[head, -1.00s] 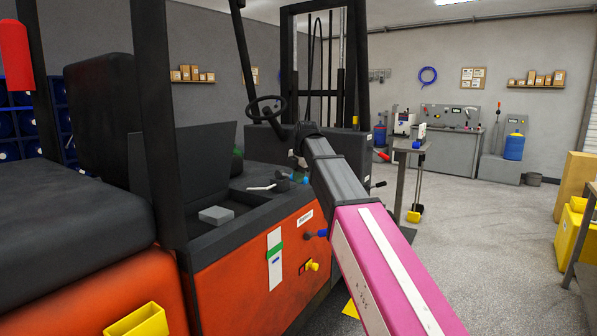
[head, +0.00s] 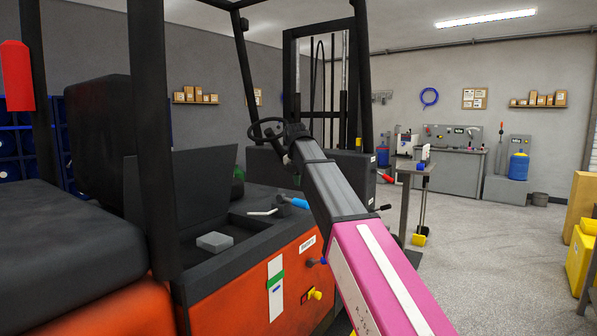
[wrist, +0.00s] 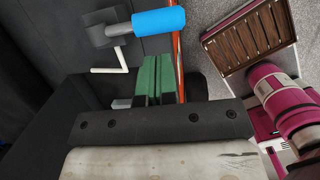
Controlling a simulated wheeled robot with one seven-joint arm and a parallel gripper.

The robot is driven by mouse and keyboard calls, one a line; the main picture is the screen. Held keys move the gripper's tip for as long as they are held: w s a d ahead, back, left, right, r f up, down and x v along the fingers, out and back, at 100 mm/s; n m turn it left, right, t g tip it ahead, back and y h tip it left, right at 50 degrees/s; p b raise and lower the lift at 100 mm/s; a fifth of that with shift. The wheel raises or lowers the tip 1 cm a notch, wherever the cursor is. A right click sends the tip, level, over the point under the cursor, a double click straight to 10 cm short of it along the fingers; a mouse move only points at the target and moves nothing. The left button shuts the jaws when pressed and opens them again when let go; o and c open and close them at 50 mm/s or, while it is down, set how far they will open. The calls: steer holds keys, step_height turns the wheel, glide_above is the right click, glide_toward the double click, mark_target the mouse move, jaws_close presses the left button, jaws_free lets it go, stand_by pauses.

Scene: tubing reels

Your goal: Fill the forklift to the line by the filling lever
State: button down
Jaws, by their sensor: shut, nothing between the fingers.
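The orange and black forklift (head: 240,283) fills the left of the head view. A lever with a blue handle (head: 299,203) and grey hub lies in its dark top recess. In the wrist view the blue handle (wrist: 158,22) is just beyond the fingertips, apart from them as far as I can tell. My gripper (wrist: 158,60) is shut and empty, its green fingers together. In the head view my gripper is hidden behind my arm. A white gauge strip (head: 275,303) with a green band is on the orange side. Which lever is the filling lever is not marked legibly.
A bent white rod (head: 262,212) lies beside the hub. A blue knob (head: 323,262) and a yellow knob (head: 315,294) stick out of the side. The steering wheel (head: 266,131) is near my arm. A grey table (head: 412,168) stands right; the floor (head: 475,235) there is largely clear.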

mark_target(301, 201)
steer(key=x, duration=0.6)
steer(key=shift+f, duration=0.35)
steer(key=shift+s+d+f+y, duration=0.1)
steer(key=shift+f+y, duration=0.2)
steer(key=shift+f+t+y, duration=0.3)
steer(key=shift+f+y, duration=0.1)
steer(key=shift+r, duration=0.1)
